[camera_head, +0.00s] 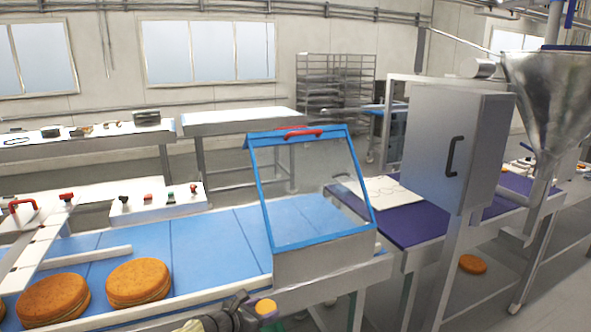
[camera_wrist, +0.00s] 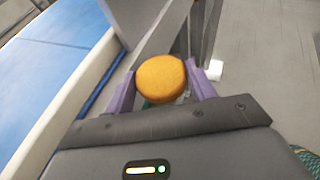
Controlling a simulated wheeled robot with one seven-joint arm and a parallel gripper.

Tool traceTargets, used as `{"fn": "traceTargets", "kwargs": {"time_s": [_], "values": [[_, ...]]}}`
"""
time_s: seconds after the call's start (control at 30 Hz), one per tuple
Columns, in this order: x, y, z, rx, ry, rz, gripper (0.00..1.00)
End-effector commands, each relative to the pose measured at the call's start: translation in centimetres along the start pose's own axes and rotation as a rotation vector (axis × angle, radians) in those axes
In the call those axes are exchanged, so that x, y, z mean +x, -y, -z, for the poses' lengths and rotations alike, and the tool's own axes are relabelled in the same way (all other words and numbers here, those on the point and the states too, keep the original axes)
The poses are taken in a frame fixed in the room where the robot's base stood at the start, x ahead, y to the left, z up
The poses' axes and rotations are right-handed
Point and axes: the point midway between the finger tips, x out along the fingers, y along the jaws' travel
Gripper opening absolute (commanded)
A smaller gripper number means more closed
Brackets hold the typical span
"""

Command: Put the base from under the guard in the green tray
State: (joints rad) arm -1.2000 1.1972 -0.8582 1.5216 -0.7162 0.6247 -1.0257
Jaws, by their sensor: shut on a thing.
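My gripper (camera_head: 250,308) is at the bottom of the head view, in front of the conveyor's near edge. It is shut on an orange-brown round base (camera_wrist: 161,77), which sits between the purple fingers in the wrist view. Only a small part of this base (camera_head: 266,307) shows in the head view. The guard (camera_head: 310,243), a clear sloping panel in a blue frame with a red handle, stands over the right end of the blue conveyor (camera_head: 215,236). I see no base under it. I cannot make out a green tray in either view.
A steel cabinet (camera_head: 440,140) and a hopper (camera_head: 548,95) stand at right by a purple belt (camera_head: 425,220). Another round (camera_head: 473,264) lies low beneath it. Open floor shows at lower right.

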Motion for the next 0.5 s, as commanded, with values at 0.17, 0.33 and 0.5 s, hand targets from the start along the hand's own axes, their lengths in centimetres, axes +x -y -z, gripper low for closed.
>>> {"fn": "traceTargets", "kwargs": {"time_s": [0.17,0.33,0.5], "values": [[2.8,2.2,4.7,-0.031,0.006,-0.049,0.45],[5.5,4.8,7.7,-0.044,0.007,-0.084,0.45],[8.3,7.9,10.2,-0.057,0.007,-0.121,0.45]]}}
